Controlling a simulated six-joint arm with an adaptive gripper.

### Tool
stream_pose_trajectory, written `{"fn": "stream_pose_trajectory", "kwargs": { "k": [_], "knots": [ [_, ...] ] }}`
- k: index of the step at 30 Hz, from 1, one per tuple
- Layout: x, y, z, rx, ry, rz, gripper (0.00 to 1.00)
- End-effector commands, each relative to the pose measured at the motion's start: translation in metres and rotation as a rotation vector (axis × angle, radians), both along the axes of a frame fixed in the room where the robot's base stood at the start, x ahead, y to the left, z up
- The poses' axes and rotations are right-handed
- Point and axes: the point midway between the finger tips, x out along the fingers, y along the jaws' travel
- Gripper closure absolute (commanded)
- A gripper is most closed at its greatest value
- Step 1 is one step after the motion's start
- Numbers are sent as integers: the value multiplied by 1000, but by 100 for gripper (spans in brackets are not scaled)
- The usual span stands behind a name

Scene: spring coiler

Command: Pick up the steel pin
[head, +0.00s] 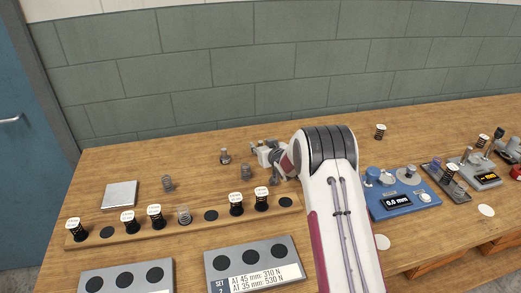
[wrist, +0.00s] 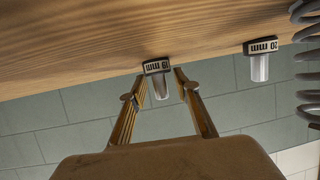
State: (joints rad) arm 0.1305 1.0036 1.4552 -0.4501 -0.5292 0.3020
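A steel pin (wrist: 160,88) on a small labelled block appears between my fingers in the wrist view, where the picture is upside down. My gripper (wrist: 160,82) is open, one finger on each side of the pin, with visible gaps. I cannot tell how far past the fingertips the pin stands. A second similar pin (wrist: 259,68), its label reading 20 mm, stands off to the right in the wrist view. The pin between the fingers is not clear there.
A wooden rack (head: 160,235) holding several springs lies in front. A blue gauge (head: 395,203) stands to the right. The bench behind my gripper is clear up to the wall.

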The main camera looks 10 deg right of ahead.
Motion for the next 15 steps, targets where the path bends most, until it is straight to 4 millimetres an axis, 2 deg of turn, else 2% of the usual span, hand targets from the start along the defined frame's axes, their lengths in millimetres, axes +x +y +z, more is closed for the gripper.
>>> {"fn": "stream_pose_trajectory", "kwargs": {
  "k": [1, 3, 15],
  "knots": [
    [0, 0, 0, 0, 0, 0, 83],
    [0, 0, 0, 0, 0, 0, 100],
    [0, 0, 1, 0, 0, 0, 100]
  ]
}}
